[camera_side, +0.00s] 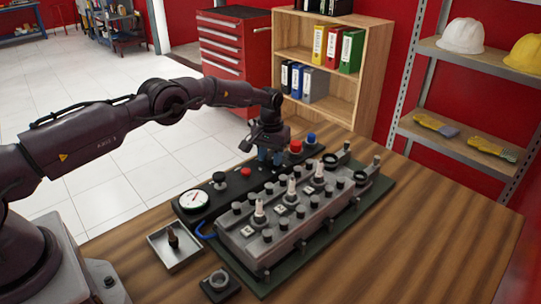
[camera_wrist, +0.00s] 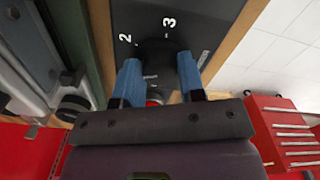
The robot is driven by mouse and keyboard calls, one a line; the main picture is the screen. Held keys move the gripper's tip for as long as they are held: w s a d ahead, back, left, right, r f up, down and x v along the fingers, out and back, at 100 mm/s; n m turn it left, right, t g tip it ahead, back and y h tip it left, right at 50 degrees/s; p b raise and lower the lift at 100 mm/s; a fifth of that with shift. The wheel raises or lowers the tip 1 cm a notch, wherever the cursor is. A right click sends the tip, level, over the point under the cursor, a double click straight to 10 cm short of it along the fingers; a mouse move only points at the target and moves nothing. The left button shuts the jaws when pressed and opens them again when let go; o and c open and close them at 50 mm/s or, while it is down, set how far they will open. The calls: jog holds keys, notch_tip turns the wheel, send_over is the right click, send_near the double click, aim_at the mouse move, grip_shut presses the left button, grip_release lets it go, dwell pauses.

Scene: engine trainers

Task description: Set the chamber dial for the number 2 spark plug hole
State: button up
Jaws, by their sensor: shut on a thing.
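My gripper (camera_wrist: 159,85) points down over the dark control panel (camera_side: 205,207), and its blue fingers are shut on the black chamber dial (camera_wrist: 160,50). In the wrist view the white numbers 2 (camera_wrist: 125,38) and 3 (camera_wrist: 169,22) show on the panel beside the dial. I cannot tell which number the dial points to. In the side view the gripper (camera_side: 265,158) hides the dial. The grey cylinder head (camera_side: 262,247) lies beside the panel, with several white spark plugs standing in its top.
The panel also carries a round gauge (camera_side: 194,200), a black knob (camera_side: 219,178), a red button (camera_side: 246,172), a red knob (camera_side: 296,146) and a blue knob (camera_side: 311,138). A metal tray (camera_side: 158,240) and a small black ring block (camera_side: 220,282) lie nearby. The table's right side is clear.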

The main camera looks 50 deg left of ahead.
aim_at(270, 157)
jog(key=m, duration=0.5)
jog(key=shift+m, duration=2.6)
jog(key=o, duration=0.9)
notch_tip(270, 157, up, 13)
